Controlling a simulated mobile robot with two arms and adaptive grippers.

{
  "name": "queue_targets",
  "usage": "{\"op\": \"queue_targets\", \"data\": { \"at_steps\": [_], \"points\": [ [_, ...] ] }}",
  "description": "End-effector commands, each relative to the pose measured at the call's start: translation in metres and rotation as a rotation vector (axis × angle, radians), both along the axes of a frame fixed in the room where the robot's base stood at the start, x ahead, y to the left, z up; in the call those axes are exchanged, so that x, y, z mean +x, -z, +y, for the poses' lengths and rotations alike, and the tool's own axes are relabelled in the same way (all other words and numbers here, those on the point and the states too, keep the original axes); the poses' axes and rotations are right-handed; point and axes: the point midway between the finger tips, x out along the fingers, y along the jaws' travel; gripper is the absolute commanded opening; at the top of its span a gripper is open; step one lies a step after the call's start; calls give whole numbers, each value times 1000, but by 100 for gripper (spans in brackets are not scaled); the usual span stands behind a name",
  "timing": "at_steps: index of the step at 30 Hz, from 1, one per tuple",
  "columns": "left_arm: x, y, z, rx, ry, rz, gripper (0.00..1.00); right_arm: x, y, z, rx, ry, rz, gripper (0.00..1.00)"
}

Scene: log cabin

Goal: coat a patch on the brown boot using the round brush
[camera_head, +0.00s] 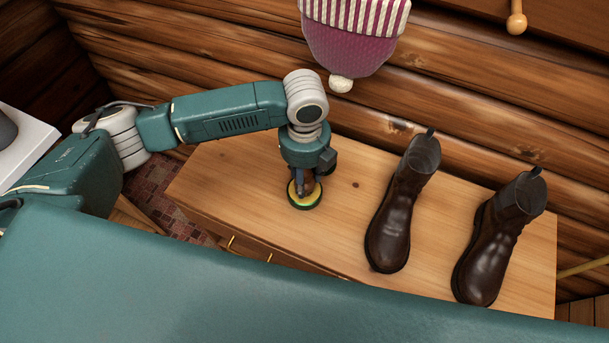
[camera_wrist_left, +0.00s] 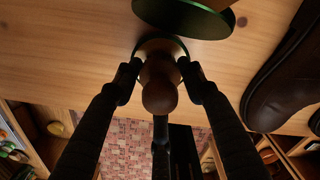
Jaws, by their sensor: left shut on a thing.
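Two brown boots stand upright on the wooden bench, a left one (camera_head: 397,205) and a right one (camera_head: 497,240). A dark boot (camera_wrist_left: 285,85) also shows at the right of the left wrist view. My left gripper (camera_head: 303,188) points down over the bench, left of the boots and apart from them. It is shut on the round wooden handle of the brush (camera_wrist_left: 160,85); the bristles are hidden. A round green and yellow thing (camera_head: 305,203) is right below the gripper. A dark green-edged disc (camera_wrist_left: 185,15) shows beyond the brush in the wrist view. My right gripper is out of view.
The bench top (camera_head: 235,170) is clear to the left and between gripper and boots. A purple knit hat (camera_head: 350,45) hangs on the log wall behind. A wooden peg (camera_head: 516,22) sticks out at upper right. A white surface (camera_head: 25,140) is at far left.

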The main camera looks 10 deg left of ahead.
Motion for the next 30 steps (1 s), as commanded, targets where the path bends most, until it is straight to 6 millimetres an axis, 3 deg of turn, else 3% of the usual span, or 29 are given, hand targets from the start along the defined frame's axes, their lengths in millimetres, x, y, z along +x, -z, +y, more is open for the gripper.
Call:
{"op": "queue_targets", "data": {
  "at_steps": [30],
  "points": [
    [-1, 3, 0, 0, 1, 1, 14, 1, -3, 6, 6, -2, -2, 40]
  ]
}}
